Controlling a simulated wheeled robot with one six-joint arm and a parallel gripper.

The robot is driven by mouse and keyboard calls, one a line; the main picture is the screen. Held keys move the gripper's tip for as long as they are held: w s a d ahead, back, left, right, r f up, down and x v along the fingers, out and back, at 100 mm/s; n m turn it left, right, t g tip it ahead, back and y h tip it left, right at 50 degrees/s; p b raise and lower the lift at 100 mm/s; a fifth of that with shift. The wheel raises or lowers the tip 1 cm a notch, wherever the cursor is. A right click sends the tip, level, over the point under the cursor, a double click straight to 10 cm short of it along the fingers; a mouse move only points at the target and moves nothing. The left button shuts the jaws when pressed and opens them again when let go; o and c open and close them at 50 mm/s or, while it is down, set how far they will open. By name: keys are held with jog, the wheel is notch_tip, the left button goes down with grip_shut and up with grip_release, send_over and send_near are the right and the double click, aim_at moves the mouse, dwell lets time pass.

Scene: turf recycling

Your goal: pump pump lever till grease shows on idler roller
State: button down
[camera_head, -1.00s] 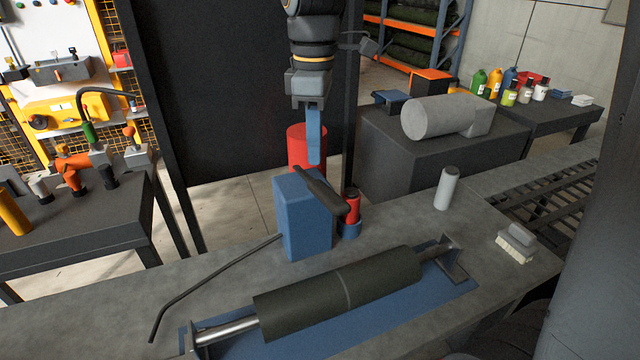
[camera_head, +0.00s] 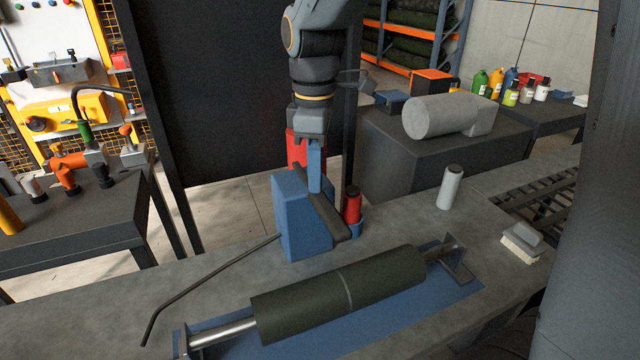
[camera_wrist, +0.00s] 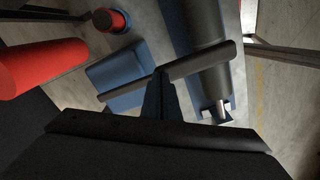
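The blue pump box (camera_head: 296,220) stands on the grey bench. Its dark pump lever (camera_head: 328,214) slopes down to the right along the box; the lever also crosses the wrist view (camera_wrist: 205,60). My gripper (camera_head: 315,188) points down at the lever from above. Its blue fingers look together, with their tips over the lever in the wrist view (camera_wrist: 160,90); I cannot tell if they touch it. The dark green idler roller (camera_head: 375,280) lies in front on a blue base plate (camera_head: 450,303). It is plain dark with a thin lighter band at its middle.
A thin dark hose (camera_head: 200,280) runs from the box to the left. A red canister (camera_head: 352,205) stands right of the box and a larger red cylinder (camera_head: 297,150) behind. A grey bottle (camera_head: 450,187) and a brush (camera_head: 522,243) are to the right.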

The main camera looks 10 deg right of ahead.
jog(key=shift+f, duration=0.65)
jog(key=shift+f+b, duration=0.3)
jog(key=shift+f, duration=0.15)
jog(key=shift+r, duration=0.1)
notch_tip(320, 180, up, 7)
jog(key=p, duration=0.6)
jog(key=shift+f, duration=0.2)
notch_tip(320, 180, up, 7)
jog(key=p, duration=0.6)
jog(key=shift+p, duration=0.35)
